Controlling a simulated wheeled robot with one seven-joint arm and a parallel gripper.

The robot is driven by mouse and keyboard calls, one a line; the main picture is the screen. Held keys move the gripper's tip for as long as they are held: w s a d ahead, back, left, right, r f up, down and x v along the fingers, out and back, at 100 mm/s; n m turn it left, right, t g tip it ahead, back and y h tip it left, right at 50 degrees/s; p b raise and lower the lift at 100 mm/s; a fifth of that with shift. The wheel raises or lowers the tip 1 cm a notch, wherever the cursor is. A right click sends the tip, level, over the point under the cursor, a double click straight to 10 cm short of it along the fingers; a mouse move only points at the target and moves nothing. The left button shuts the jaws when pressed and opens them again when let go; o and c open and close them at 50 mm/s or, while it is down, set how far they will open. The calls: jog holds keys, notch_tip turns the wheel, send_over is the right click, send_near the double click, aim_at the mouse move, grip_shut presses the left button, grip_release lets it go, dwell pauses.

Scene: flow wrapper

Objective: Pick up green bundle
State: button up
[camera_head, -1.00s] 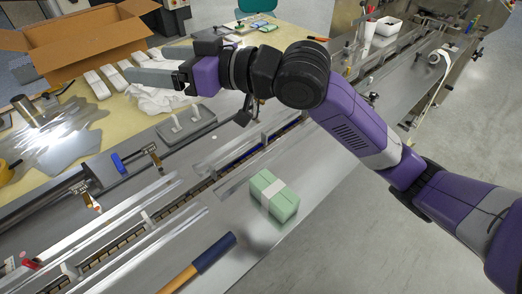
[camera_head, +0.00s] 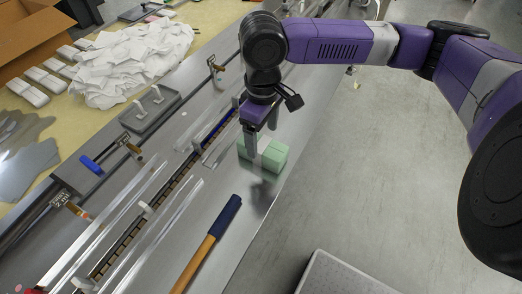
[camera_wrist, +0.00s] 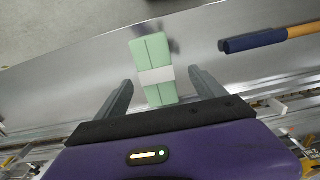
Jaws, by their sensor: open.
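The green bundle (camera_head: 270,157) is a pale green block with a white band around its middle. It lies on the metal machine surface, beside the long slotted track. In the wrist view the bundle (camera_wrist: 153,69) is ahead of my gripper, its near end reaching between the fingers. My gripper (camera_head: 262,145) points down at the bundle, its fingers open with one on each side. In the wrist view my gripper (camera_wrist: 162,92) shows a gap between each finger and the bundle. The head view hides part of the bundle behind a finger.
A tool with a blue grip and wooden handle (camera_head: 212,240) lies on the metal surface nearby. The slotted track (camera_head: 160,200) with clear guards runs on the left. A grey tray with two white pegs (camera_head: 150,108) and a white pile (camera_head: 135,60) are farther left.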

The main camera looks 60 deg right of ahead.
aim_at(262, 144)
jog(key=f, duration=0.7)
jog(key=shift+w+d+f+p, duration=0.15)
jog(key=shift+d+f+p, duration=0.05)
jog(key=shift+d+p, duration=0.1)
jog(key=shift+c, duration=0.4)
jog(key=c, duration=1.4)
jog(key=shift+r, duration=0.1)
notch_tip(262, 144, up, 20)
jog(key=shift+f, duration=0.1)
